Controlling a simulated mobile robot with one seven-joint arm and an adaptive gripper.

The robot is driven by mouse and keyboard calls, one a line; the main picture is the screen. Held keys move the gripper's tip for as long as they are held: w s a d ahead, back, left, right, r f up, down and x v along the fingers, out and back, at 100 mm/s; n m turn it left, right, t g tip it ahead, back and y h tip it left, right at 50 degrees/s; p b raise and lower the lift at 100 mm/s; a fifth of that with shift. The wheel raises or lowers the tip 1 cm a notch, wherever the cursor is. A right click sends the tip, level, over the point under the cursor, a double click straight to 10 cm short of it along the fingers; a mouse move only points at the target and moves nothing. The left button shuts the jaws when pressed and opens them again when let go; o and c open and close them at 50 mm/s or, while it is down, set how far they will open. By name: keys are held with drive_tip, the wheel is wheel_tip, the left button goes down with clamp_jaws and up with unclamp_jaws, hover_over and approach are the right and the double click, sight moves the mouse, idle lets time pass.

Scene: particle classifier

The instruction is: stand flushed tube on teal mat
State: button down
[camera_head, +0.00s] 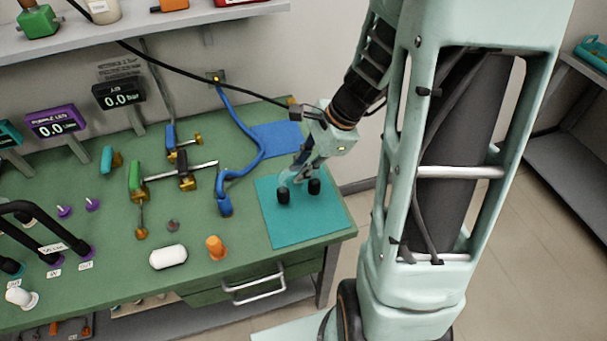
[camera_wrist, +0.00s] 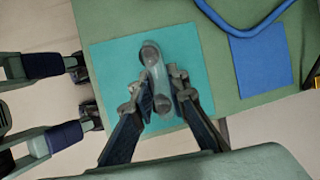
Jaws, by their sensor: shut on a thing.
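The teal mat (camera_head: 280,230) lies at the right front corner of the green bench; it also fills the middle of the wrist view (camera_wrist: 108,65). My gripper (camera_head: 299,189) points down over this mat. In the wrist view my gripper (camera_wrist: 160,88) is shut on a grey, glassy tube (camera_wrist: 155,68), with a finger on each side of it. The tube lies within the mat's outline there and looks roughly upright or slightly tilted. Its lower end is hard to make out, so I cannot tell whether it touches the mat. In the head view the fingers mostly hide the tube.
A blue mat (camera_head: 277,138) lies just behind the teal one, with a blue hose (camera_head: 246,128) curving beside it. Valves and pipework fill the bench further left. The bench edge is close on the right.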

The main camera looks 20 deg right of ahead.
drive_tip(key=shift+w+d+f+b, duration=0.1)
drive_tip(key=shift+w+f+b, duration=0.05)
drive_tip(key=shift+f+b, duration=1.25)
drive_tip(key=shift+f, duration=0.3)
drive_tip(key=shift+f, duration=0.15)
drive_tip(key=c, duration=1.9)
unclamp_jaws()
drive_tip(key=p+v, duration=0.2)
drive_tip(key=v, duration=1)
drive_tip(key=shift+r, duration=0.3)
